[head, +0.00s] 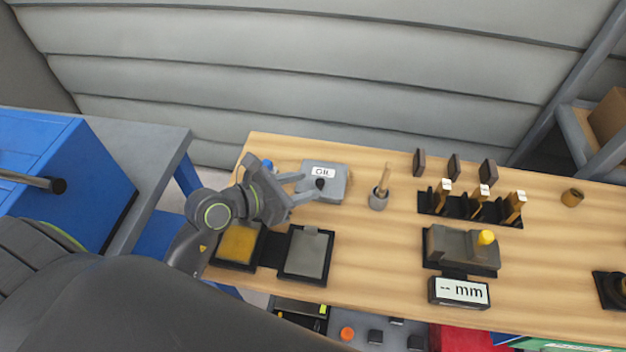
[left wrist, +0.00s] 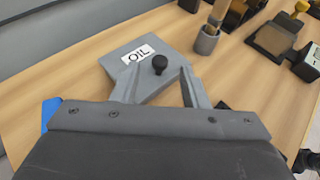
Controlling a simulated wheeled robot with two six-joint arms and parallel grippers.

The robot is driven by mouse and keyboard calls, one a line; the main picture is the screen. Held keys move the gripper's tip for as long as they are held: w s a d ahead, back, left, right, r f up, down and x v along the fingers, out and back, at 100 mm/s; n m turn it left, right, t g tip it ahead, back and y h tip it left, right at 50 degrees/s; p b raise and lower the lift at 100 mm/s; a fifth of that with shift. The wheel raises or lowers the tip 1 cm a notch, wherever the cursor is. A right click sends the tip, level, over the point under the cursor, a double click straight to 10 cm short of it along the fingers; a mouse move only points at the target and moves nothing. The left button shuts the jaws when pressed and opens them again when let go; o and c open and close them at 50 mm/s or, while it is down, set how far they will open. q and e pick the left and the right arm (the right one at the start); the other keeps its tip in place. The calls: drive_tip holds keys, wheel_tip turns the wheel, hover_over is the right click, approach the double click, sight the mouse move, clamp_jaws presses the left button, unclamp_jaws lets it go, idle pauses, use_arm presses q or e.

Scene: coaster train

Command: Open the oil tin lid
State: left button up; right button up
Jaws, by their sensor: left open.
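The oil tin (head: 328,172) is a grey box with a white OIL label and a dark round knob (head: 320,184) on its lid. It stands at the back left of the wooden table, and the lid looks closed. My left gripper (head: 304,189) is open, with its fingers pointing at the tin's front left side. In the left wrist view, the oil tin (left wrist: 145,60) lies ahead and the knob (left wrist: 160,64) shows beyond and between the two open fingers (left wrist: 158,88). Whether the fingers touch the tin cannot be told. My right gripper is not in view.
A small grey cup (head: 378,201) with a brush stands right of the tin. A yellow-filled tray (head: 239,244) and a grey plate (head: 307,254) lie in front. A black rack (head: 468,207), a gauge with a display (head: 459,292) and a brown cup (head: 572,197) are further right.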

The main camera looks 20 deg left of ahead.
sight(319, 182)
use_arm(q)
drive_tip(key=shift+x, duration=1.75)
clamp_jaws()
